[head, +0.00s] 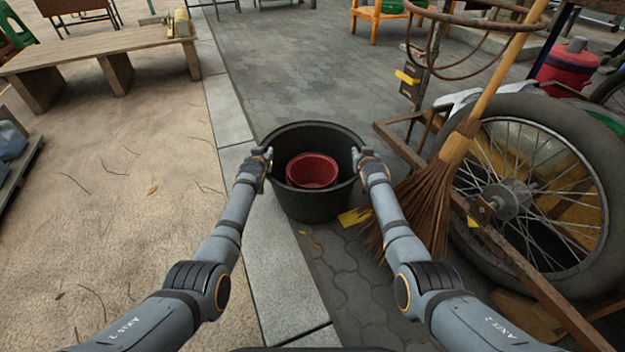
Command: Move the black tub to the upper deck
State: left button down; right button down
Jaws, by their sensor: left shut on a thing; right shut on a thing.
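The black tub (312,207) is upright in the middle of the head view, over the grey paving beside the pale kerb. A smaller red bowl (312,171) sits inside it. My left gripper (264,158) is shut on the tub's left rim. My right gripper (360,157) is shut on the tub's right rim. The fingertips are partly hidden against the rim. I cannot tell whether the tub's base touches the ground. I cannot tell which surface is the upper deck.
A cart with a spoked wheel (530,185) and a straw broom (440,170) stand close on the right. A low wooden bench (100,45) is at the upper left. A yellow scrap (352,217) lies near the tub. Paving beyond the tub is clear.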

pick_arm(q)
jog(key=shift+r, duration=0.2)
pick_arm(e)
jog(key=shift+r, duration=0.15)
